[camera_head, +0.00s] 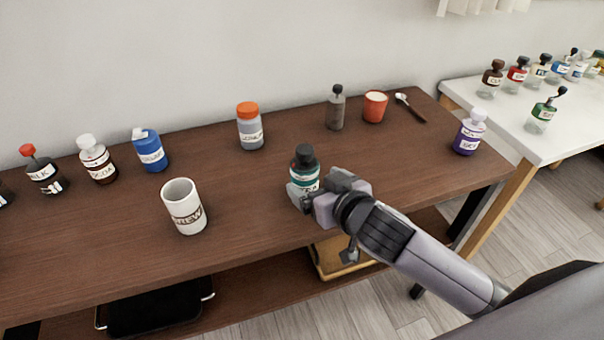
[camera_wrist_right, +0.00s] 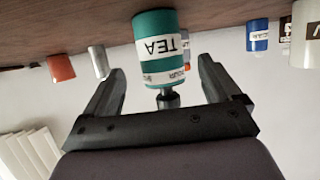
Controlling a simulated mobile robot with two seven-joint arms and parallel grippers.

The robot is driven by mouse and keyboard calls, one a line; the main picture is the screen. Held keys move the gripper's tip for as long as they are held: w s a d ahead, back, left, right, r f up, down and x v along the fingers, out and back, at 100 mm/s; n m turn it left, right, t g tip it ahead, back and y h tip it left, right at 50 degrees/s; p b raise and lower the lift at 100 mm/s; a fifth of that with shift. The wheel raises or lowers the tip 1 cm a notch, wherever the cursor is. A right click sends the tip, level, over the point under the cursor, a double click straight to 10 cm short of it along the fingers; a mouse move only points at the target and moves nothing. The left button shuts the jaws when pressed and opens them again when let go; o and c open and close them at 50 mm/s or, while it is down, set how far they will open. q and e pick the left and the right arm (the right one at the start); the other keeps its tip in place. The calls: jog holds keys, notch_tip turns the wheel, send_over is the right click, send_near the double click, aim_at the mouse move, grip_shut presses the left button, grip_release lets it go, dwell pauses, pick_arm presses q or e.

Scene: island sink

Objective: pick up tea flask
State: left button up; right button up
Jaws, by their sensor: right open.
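The tea flask (camera_head: 305,172) is teal with a dark cap and a white label. It stands upright near the front middle of the brown table (camera_head: 250,225). My right gripper (camera_head: 304,193) is at the flask, coming from the front right. In the right wrist view the flask (camera_wrist_right: 156,47), labelled TEA, shows upside down between the two open fingers of my right gripper (camera_wrist_right: 157,80). A gap shows on each side of it there. The gripper hides the flask's lower part in the head view. My left gripper is not in view.
A white mug (camera_head: 184,206) stands to the left of the flask. An orange-capped jar (camera_head: 249,128), a grey bottle (camera_head: 336,110) and a red cup (camera_head: 375,107) stand behind. A purple bottle (camera_head: 468,134) stands to the right. Several bottles stand at the left.

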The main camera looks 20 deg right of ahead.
jog(key=shift+x, duration=2.8)
jog(key=shift+a+r, duration=0.1)
jog(key=shift+a, duration=0.05)
jog(key=c, duration=1.2)
jog(key=shift+o, duration=0.2)
